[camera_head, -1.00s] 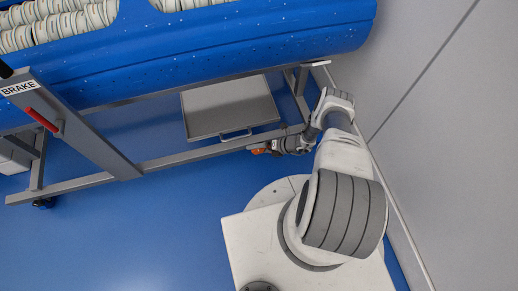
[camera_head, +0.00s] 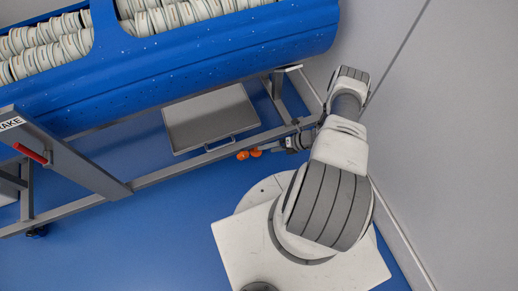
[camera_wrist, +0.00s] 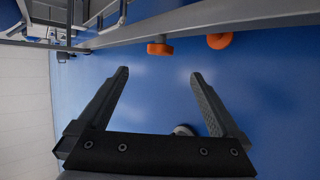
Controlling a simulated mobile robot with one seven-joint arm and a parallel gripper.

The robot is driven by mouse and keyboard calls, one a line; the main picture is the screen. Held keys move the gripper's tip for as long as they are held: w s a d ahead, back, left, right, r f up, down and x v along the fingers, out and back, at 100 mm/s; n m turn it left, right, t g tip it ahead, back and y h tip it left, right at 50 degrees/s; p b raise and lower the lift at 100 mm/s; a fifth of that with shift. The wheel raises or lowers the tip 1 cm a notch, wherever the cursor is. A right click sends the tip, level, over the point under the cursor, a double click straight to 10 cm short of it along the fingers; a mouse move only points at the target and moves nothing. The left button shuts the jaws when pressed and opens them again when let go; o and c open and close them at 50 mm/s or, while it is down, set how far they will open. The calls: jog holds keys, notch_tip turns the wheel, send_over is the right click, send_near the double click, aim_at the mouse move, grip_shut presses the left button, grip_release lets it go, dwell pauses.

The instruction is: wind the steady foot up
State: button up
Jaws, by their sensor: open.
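Two orange knobs show by the lower rail of the carrier, left (camera_head: 243,155) and right (camera_head: 256,152) in the head view. In the wrist view, one orange knob (camera_wrist: 160,49) is blocky under the grey rail, and another (camera_wrist: 220,40) is rounder, to its right. I cannot tell which belongs to the steady foot. My gripper (camera_wrist: 159,74) is open and empty, its fingers apart and short of the rail and knobs in the picture. In the head view my wrist is beside the knobs.
The blue tub (camera_head: 200,65) holds stacked pale rolls above the frame. A grey tray (camera_head: 211,118) sits under it. A red brake lever (camera_head: 30,153) is on the left post. A grey wall (camera_head: 430,130) stands close on the right. The blue floor in front is clear.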

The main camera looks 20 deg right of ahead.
jog(key=v, duration=0.2)
jog(key=shift+s+d+r, duration=0.1)
jog(key=shift+d+r, duration=0.05)
jog(key=shift+d, duration=0.05)
dwell(0.5)
